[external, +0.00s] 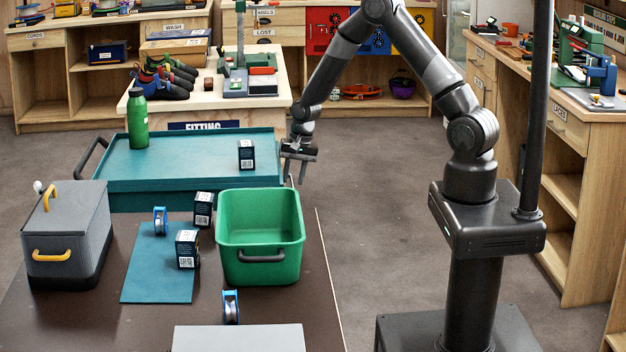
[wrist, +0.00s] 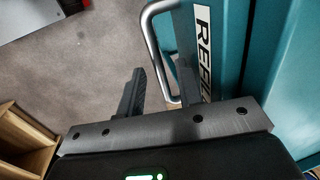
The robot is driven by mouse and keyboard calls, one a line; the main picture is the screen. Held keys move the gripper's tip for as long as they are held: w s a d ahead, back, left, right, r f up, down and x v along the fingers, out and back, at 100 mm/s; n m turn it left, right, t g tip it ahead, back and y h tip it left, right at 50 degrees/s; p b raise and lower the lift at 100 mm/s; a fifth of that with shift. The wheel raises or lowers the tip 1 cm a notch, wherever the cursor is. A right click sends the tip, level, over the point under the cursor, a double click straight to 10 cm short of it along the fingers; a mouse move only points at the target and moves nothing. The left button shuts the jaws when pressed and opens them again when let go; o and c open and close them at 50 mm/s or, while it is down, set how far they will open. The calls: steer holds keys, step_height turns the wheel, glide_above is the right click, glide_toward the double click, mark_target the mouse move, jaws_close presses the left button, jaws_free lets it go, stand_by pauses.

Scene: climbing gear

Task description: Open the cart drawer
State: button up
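The teal cart (external: 190,160) stands behind the dark table in the external view, its tray top carrying a green bottle and a small box. My gripper (external: 298,165) is low at the cart's right side. In the wrist view, a teal drawer front (wrist: 228,45) bears a white label (wrist: 204,50) starting "REFI", the rest hidden. A silver bar handle (wrist: 151,42) stands out from it. My gripper (wrist: 163,88) is open, with one finger on each side of the handle's near part. I cannot tell whether the fingers touch the bar. The drawer front is mostly hidden in the external view.
The dark table (external: 90,325) in front holds a green bin (external: 260,215), a grey lidded box (external: 68,240), small boxes and spools. A wooden fitting bench (external: 270,110) stands behind the cart. The floor (external: 380,220) right of the cart is clear up to my base.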

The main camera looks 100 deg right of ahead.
jaws_close()
stand_by(0.3)
stand_by(0.3)
